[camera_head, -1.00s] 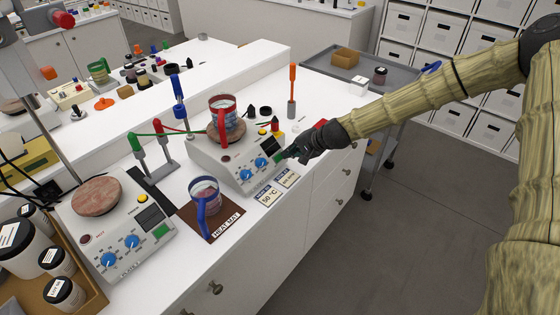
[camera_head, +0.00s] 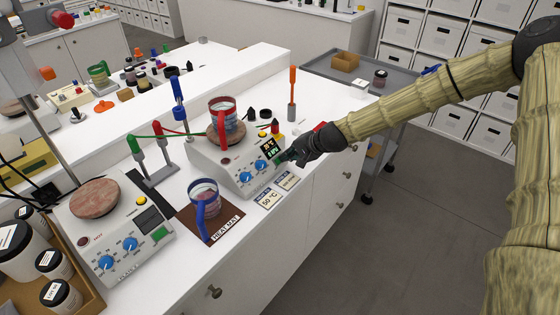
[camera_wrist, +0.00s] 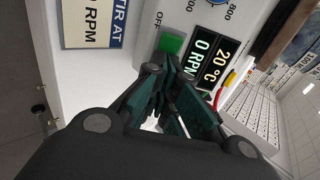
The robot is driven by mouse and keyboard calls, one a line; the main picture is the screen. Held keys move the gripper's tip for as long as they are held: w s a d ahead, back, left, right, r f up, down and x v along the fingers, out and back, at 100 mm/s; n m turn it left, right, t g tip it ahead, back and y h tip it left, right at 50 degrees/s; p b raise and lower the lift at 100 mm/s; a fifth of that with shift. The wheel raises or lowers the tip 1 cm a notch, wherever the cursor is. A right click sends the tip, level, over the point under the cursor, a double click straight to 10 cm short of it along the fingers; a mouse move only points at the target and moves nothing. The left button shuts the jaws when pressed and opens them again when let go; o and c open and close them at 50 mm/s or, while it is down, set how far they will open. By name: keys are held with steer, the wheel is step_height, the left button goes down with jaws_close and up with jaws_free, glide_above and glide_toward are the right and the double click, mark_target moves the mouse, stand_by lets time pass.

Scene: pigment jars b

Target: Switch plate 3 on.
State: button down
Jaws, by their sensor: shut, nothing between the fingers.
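A white hotplate (camera_head: 226,168) stands mid-counter with two blue knobs (camera_head: 253,170) and a yellow button; its number is not legible. A beaker with a red holder (camera_head: 223,115) stands on its round top. Its display (camera_head: 271,149) is lit, and in the wrist view the display (camera_wrist: 208,58) reads 20 °C and 0 RPM. The green switch (camera_wrist: 172,42) sits beside the display, near the word OFF. My gripper (camera_head: 284,158) is shut and empty at the panel's right end. In the wrist view my fingertips (camera_wrist: 158,70) are at the switch's lower edge; contact is unclear.
A second hotplate (camera_head: 115,240) with a dark display stands at left. A blue-handled beaker (camera_head: 204,193) is on the brown heat mat (camera_head: 226,231). Cards (camera_head: 268,198) lie before the middle hotplate. Clamp stands (camera_head: 157,172) rise behind. The floor in front is clear.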

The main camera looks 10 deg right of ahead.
steer(key=shift+r, duration=0.1)
steer(key=p+v, duration=0.2)
steer(key=v, duration=1.3)
steer(key=shift+s+d+r, duration=0.2)
steer(key=shift+s+r, duration=0.05)
stand_by(0.5)
steer(key=shift+f, duration=0.1)
steer(key=s+a+f+n+g+h+b, duration=0.1)
steer(key=s+f, duration=0.3)
steer(key=f, duration=0.3)
steer(key=s+a+f+n+g+h+b, duration=0.1)
steer(key=s+f, duration=0.3)
steer(key=f, duration=0.3)
steer(key=s+a+f+n+g+h+b, duration=0.1)
steer(key=s+f+n, duration=0.3)
steer(key=s+f, duration=0.9)
steer(key=s+a+f+n+g+h+b, duration=0.1)
steer(key=s+f+n+g+b, duration=0.3)
steer(key=s+f, duration=0.9)
steer(key=s+h, duration=0.1)
steer(key=s, duration=0.6)
steer(key=shift+a+h, duration=0.3)
steer(key=shift+a, duration=0.1)
